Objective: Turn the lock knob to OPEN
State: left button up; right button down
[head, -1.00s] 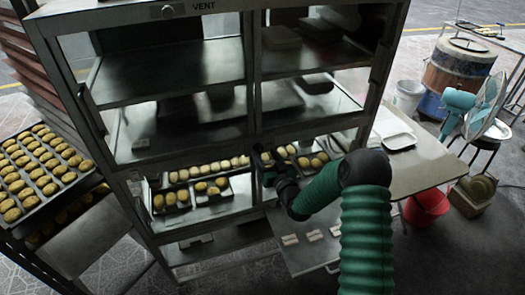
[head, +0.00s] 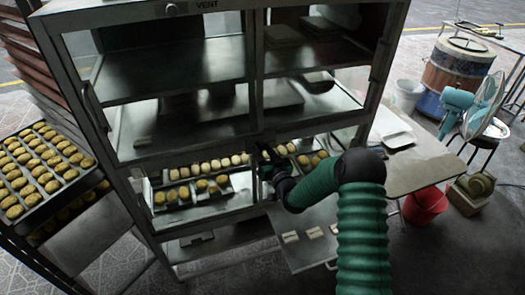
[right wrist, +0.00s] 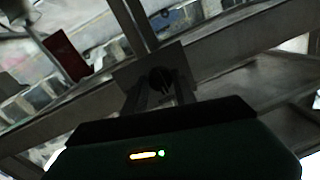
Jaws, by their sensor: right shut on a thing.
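The barrel oven is a grey metal cabinet (head: 255,75) with a centre post. My right gripper (head: 266,160) is at that post, about mid-height, beside the bread shelf. In the right wrist view, a small dark lock knob (right wrist: 160,78) sits on a square metal plate (right wrist: 182,62). My right gripper's two fingers (right wrist: 160,97) are on either side of the knob and shut on it. The knob is mostly hidden by the gripper in the head view, and its marking cannot be read. My left gripper is not in view.
Trays of buns (head: 195,190) lie on the lower shelf. A rack tray of buns (head: 45,175) stands at the left. A side table (head: 425,165), red bucket (head: 428,205) and fan (head: 485,100) are at the right. A low metal shelf (head: 315,255) juts out below my right arm.

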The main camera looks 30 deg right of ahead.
jog(key=shift+d+f+m+b, duration=0.15)
jog(key=shift+m+b, duration=0.35)
jog(key=shift+m, duration=0.3)
jog(key=shift+m+b, duration=0.6)
jog(key=shift+m, duration=0.6)
jog(key=m+b, duration=0.1)
jog(key=m, duration=0.3)
jog(key=shift+m+h, duration=0.4)
jog(key=m+b, duration=0.1)
jog(key=m, duration=0.3)
jog(key=shift+f+m+t, duration=0.1)
jog(key=shift+m+t, duration=0.2)
jog(key=shift+m, duration=0.1)
jog(key=m+h+b, duration=0.1)
jog(key=m, duration=0.4)
jog(key=shift+a, duration=0.2)
jog(key=c, duration=1.2)
grip_release()
jog(key=shift+o, duration=1)
jog(key=shift+d, duration=0.1)
